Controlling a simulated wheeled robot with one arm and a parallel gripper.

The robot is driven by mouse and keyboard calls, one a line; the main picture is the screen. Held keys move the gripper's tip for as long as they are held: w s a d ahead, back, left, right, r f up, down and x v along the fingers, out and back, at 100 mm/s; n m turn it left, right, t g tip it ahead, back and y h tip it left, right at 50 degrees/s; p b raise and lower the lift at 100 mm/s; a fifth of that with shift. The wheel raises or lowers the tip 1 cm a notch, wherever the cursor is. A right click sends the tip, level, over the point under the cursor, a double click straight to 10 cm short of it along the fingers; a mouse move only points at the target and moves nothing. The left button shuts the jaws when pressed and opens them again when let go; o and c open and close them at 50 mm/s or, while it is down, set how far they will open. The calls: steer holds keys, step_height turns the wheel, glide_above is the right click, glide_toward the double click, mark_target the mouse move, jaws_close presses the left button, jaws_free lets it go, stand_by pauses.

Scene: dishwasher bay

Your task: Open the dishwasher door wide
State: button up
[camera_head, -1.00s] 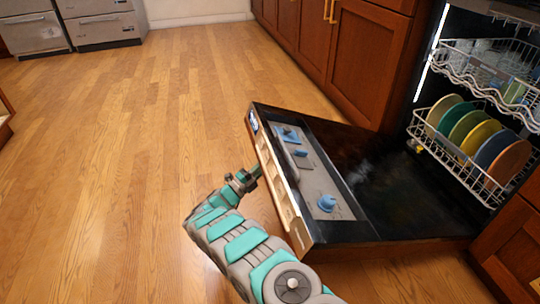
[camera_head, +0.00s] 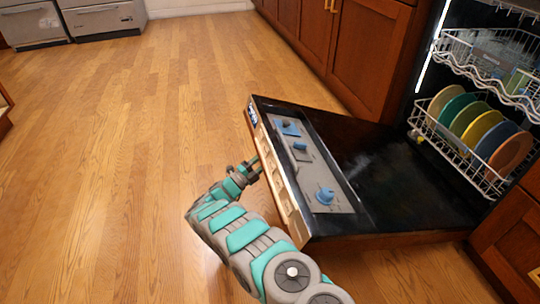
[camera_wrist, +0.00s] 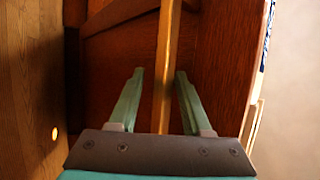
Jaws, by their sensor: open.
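The dishwasher door (camera_head: 400,185) is folded far down, close to level, with its inner face up. Its outer front faces left and down in the head view. My gripper (camera_head: 252,170) is at that front, beside the door's free edge. In the wrist view my gripper (camera_wrist: 160,72) is open, with its two fingers on either side of a golden handle bar (camera_wrist: 169,35). Gaps show between the bar and both fingers. The door's wooden front (camera_wrist: 220,65) lies behind the bar. In the head view the handle cannot be made out clearly.
The lower rack (camera_head: 455,155) holds several coloured plates inside the dishwasher, with the upper rack (camera_head: 485,60) above it. Wooden cabinets (camera_head: 360,50) stand on both sides of the opening. The wood floor (camera_head: 120,150) to the left is clear.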

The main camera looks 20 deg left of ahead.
steer(key=shift+a, duration=0.1)
steer(key=p+v, duration=0.1)
steer(key=v, duration=0.6)
steer(key=shift+s+f, duration=0.15)
steer(key=shift+s, duration=0.15)
steer(key=shift+a, duration=0.15)
